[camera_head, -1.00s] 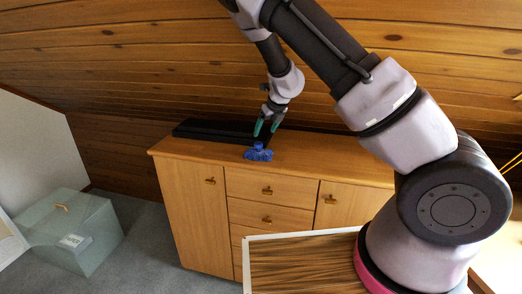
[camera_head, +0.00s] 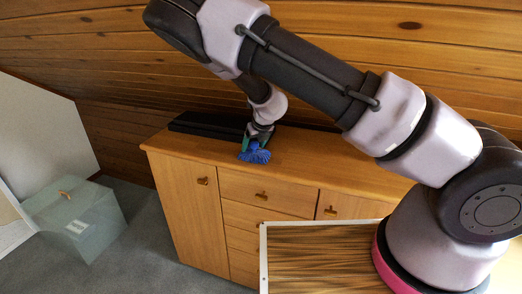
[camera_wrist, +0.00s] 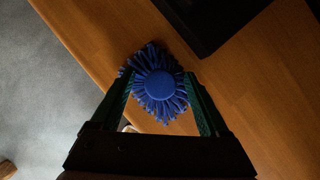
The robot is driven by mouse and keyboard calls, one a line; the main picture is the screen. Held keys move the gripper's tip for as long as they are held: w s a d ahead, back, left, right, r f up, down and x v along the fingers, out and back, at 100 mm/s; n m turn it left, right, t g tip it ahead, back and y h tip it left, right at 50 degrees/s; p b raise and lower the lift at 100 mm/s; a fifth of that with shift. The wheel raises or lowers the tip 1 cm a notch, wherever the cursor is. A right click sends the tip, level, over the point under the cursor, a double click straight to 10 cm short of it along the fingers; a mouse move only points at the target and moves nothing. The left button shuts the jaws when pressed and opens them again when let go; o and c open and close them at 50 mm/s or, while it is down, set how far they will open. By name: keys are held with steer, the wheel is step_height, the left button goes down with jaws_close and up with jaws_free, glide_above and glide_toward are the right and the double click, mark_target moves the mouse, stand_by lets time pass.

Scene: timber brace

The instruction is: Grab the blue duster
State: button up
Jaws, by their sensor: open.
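The blue duster (camera_head: 255,154) lies on top of the wooden cabinet near its front edge. In the wrist view the duster (camera_wrist: 158,86) shows a round blue centre with a fringe of strands around it. My gripper (camera_head: 253,143) is down at the duster. In the wrist view my gripper (camera_wrist: 160,80) is open, with one green finger on each side of the duster. The fingertips reach the fringe at both sides; I cannot tell whether they press on it.
The wooden cabinet (camera_head: 330,170) has drawers and doors with small handles. A black flat object (camera_head: 207,125) lies behind the duster, also at the top of the wrist view (camera_wrist: 205,20). A translucent box (camera_head: 75,222) stands on the grey floor at left. The cabinet top right of the duster is clear.

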steer(key=shift+f, duration=0.1)
steer(key=shift+w, duration=0.1)
jaws_close()
